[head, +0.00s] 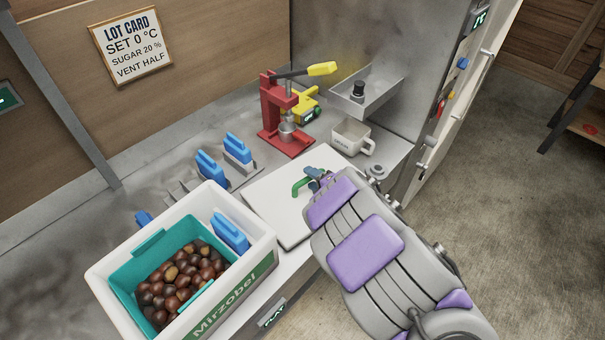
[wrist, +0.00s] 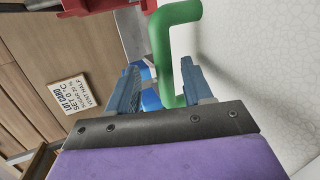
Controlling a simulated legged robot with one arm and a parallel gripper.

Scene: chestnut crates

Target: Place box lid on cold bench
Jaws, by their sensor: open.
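The white box lid (head: 278,212) appears flat on the grey metal cold bench (head: 45,232), right of the white box. Its green handle (head: 300,187) stands up near my gripper (head: 316,180). In the wrist view the green handle (wrist: 174,50) passes between the blue fingers of my gripper (wrist: 160,78), and the white lid surface (wrist: 260,70) fills the right side. The fingers are open around the handle; I cannot tell whether either touches it. My arm hides the lid's right part in the head view.
The white box (head: 112,268) holds a teal tray (head: 128,270) of chestnuts and a blue-topped pack (head: 230,233). Behind the lid stand a red press (head: 268,115), a yellow device (head: 301,108) and a white mug (head: 350,137). Several blue-topped packs (head: 238,150) stand at the back left.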

